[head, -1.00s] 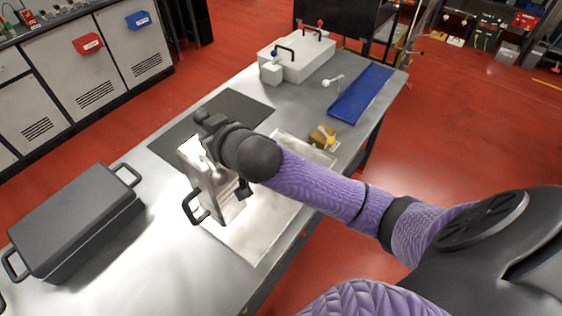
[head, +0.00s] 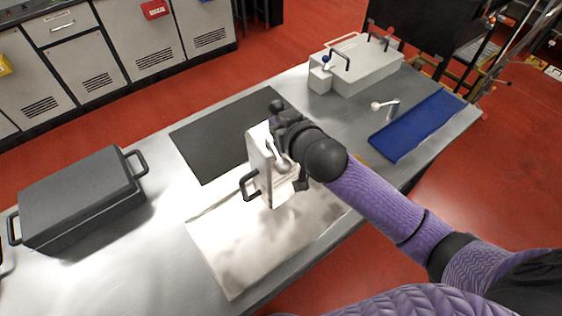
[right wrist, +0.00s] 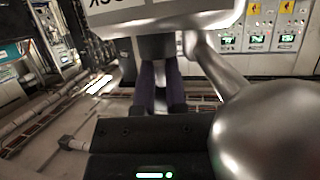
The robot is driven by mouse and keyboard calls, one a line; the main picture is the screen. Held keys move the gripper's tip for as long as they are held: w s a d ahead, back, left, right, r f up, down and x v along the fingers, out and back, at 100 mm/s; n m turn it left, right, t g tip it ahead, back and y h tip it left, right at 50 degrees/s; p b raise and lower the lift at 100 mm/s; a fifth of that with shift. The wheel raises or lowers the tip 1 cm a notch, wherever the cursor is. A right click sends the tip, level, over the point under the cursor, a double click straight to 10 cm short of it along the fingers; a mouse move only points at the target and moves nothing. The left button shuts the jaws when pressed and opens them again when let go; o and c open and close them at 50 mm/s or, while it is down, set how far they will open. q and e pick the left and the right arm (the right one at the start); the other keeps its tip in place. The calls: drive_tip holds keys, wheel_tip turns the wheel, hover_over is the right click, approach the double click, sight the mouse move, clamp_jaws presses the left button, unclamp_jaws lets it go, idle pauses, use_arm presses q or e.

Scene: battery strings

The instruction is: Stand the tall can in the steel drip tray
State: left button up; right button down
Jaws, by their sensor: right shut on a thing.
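The tall can (head: 259,160) is a pale, slab-sided metal container with a black side handle. The steel drip tray (head: 225,245) is the shiny pale rectangle on the table. The can's base appears over its rear part; I cannot tell whether it touches. In the right wrist view the can (right wrist: 165,15) fills the top, with dark lettering, above the gripper fingers (right wrist: 161,85). My left gripper is out of view.
A dark mat (head: 215,140) lies behind the tray. A dark grey case (head: 75,195) with handles stands at left. A white box (head: 365,65) and a blue tray (head: 415,125) are at the right back. Bare table lies between case and drip tray.

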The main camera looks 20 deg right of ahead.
sight(265, 170)
drive_tip(key=shift+f+b, duration=0.6)
drive_tip(key=shift+f, duration=2.2)
drive_tip(key=c, duration=0.7)
unclamp_jaws()
